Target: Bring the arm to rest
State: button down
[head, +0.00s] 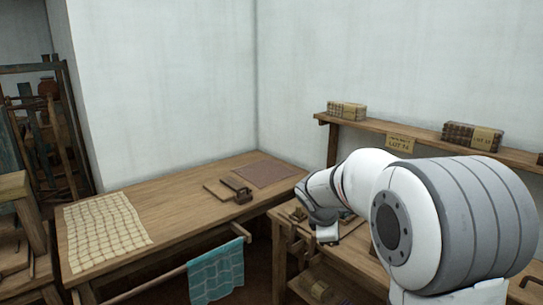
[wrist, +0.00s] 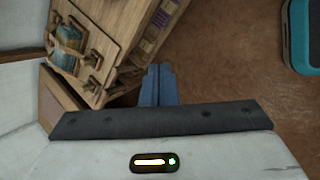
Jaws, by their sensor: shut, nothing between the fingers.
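My arm shows large at the right of the head view, bent, with its end hanging in front of the right-hand bench. My gripper (wrist: 159,70) shows in the wrist view as two blue-grey fingers pressed together, empty, pointing over the brown floor beside a wooden bench (wrist: 118,45). In the head view the fingers of my gripper are hard to make out at the arm's low end. No object is held.
A wooden table (head: 180,205) bears a checked cloth (head: 103,229), a brown mat (head: 264,174) and a small dark block (head: 236,189). A teal cloth (head: 216,271) hangs on a front rail. A wall shelf (head: 370,126) holds bundles. Open floor (wrist: 225,60) lies right of the bench.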

jog(key=s+a+m+g+y, duration=0.1)
jog(key=s+m+y, duration=0.3)
jog(key=s+m, duration=1.1)
jog(key=s+a, duration=0.1)
jog(key=s, duration=1.3)
jog(key=shift+f+g, duration=0.25)
jog(key=shift+g, duration=0.15)
